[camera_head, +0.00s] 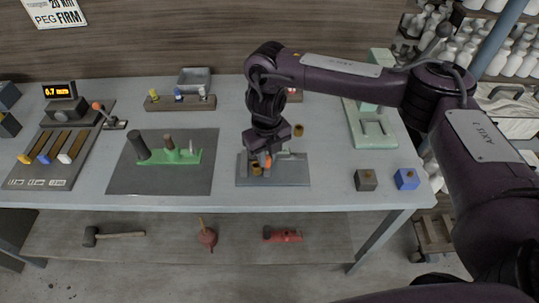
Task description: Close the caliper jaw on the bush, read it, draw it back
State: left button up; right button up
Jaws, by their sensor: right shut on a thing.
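My right gripper (262,160) reaches down over the grey caliper plate (298,181) in the middle of the table. It is shut on a small orange-tipped part there, which looks like the caliper jaw (268,162). A brass-coloured bush (256,170) sits on the plate, close beside the jaw. The gripper hides part of both, and I cannot tell whether jaw and bush touch. A pale piece (292,155) shows on the plate's right side. My left gripper is not in view.
Another brass piece (298,130) stands behind the plate. A dark mat (187,185) with a green fixture (176,157) lies to the left. An orange display reading 0.7 (59,90) is at far left. Dark (366,180) and blue (406,179) blocks stand to the right.

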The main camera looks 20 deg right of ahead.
jog(key=shift+w+a, duration=0.2)
jog(key=shift+a, duration=0.65)
dwell(0.7)
jog(key=o, duration=1.4)
jog(key=shift+c, duration=0.2)
jog(key=shift+d, duration=0.1)
notch_tip(320, 180, up, 8)
jog(key=p, duration=0.7)
jog(key=shift+p, duration=0.3)
